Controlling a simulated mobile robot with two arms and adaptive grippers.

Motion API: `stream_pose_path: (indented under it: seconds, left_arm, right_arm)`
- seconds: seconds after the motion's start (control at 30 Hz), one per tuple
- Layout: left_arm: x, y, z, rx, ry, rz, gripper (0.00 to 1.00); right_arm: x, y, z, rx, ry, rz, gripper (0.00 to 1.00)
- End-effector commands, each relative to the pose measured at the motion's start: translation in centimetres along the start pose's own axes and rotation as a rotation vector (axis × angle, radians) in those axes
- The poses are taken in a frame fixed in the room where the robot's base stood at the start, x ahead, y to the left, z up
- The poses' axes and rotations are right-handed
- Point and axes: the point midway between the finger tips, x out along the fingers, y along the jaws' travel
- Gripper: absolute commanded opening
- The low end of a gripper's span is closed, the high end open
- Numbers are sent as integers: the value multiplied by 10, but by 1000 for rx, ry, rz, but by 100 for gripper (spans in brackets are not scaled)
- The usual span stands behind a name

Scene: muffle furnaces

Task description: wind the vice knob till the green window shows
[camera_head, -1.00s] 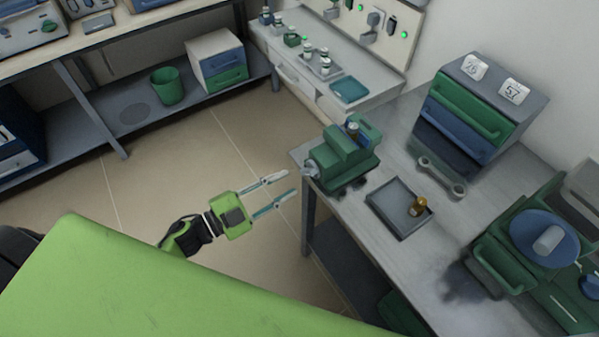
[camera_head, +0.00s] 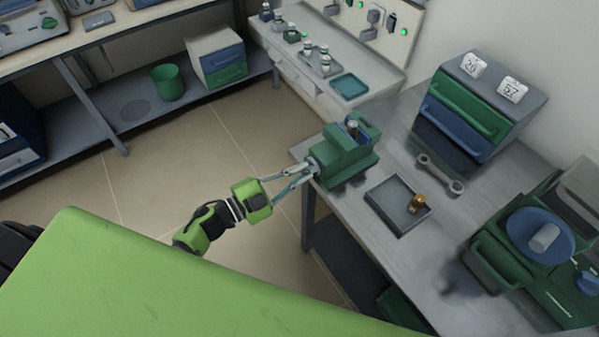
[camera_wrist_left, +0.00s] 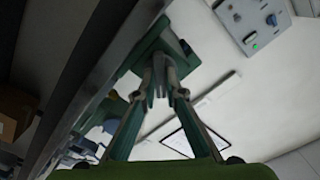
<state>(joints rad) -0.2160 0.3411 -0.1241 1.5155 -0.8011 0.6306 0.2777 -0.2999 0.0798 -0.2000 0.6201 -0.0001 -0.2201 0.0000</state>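The green vice (camera_head: 344,157) stands at the left edge of the grey bench, with its grey knob (camera_head: 312,164) facing left. My left gripper (camera_head: 309,171) reaches the knob from the left, and its two fingers lean in towards each other around it. In the left wrist view the fingertips (camera_wrist_left: 165,78) press on both sides of the grey knob (camera_wrist_left: 160,72), with the green vice (camera_wrist_left: 172,48) behind. The fingers partly cover the knob. I cannot make out a green window on the vice. My right gripper is not in view.
A grey tray (camera_head: 376,212) holding a small brass-coloured piece (camera_head: 416,203) lies near the vice. A wrench (camera_head: 441,174), a drawer unit (camera_head: 477,108) and a green machine with a blue disc (camera_head: 540,236) are further right. Open floor lies left of the bench.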

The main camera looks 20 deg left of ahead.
Motion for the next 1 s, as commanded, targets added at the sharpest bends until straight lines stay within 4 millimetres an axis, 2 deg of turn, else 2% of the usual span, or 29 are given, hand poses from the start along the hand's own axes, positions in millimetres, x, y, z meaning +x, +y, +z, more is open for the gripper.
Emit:
stream_pose_path:
  seconds: [0.3,0.63,0.7,0.73,1.0]
  left_arm:
    - [0,2,1,184,1,2,0]
    - [0,1,0,210,0,2,0]
    - [0,1,0,209,0,2,23]
    - [0,1,0,209,0,2,27]
    - [0,0,0,209,0,1,27]
  right_arm:
    - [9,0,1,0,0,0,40]
    - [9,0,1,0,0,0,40]
    - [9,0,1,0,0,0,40]
    - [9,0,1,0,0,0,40]
    - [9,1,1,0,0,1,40]
